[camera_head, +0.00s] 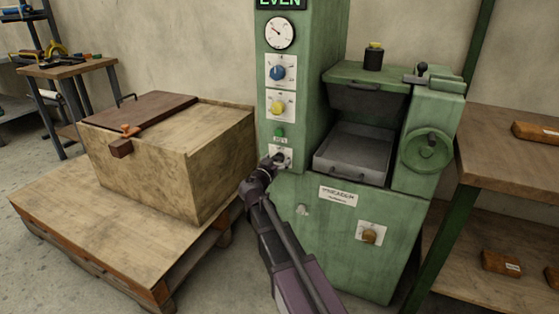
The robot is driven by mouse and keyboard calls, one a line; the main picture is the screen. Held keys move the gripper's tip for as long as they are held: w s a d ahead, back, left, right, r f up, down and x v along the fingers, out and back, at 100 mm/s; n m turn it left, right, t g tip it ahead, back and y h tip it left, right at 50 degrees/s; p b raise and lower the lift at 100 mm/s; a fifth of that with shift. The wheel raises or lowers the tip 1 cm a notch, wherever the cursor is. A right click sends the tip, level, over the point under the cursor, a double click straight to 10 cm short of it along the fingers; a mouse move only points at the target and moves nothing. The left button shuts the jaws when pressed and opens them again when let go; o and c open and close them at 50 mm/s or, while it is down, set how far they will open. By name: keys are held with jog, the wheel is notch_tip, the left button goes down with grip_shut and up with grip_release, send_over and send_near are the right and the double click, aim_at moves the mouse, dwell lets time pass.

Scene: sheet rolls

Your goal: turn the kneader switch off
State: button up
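The kneader is a green machine (345,265) with a label reading roughly "KNEADER" (338,195) on its front. A white switch plate (288,151) sits low on its left column, under a small green lamp (280,132). My gripper (275,161) is right at this plate and covers part of it, so the switch's position is hidden. I cannot tell whether the fingers touch the switch, or whether they are open or shut. A second plate with a brown knob (369,236) is on the lower right of the front.
A blue knob (277,73), a yellow knob (277,107) and a dial gauge (279,33) sit higher on the column. A wooden chest (160,170) stands on a pallet (95,245) at left. A wooden shelf (500,160) stands close on the right.

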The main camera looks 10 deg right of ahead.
jog(key=c, duration=1.1)
jog(key=shift+d, duration=0.25)
jog(key=shift+a, duration=0.1)
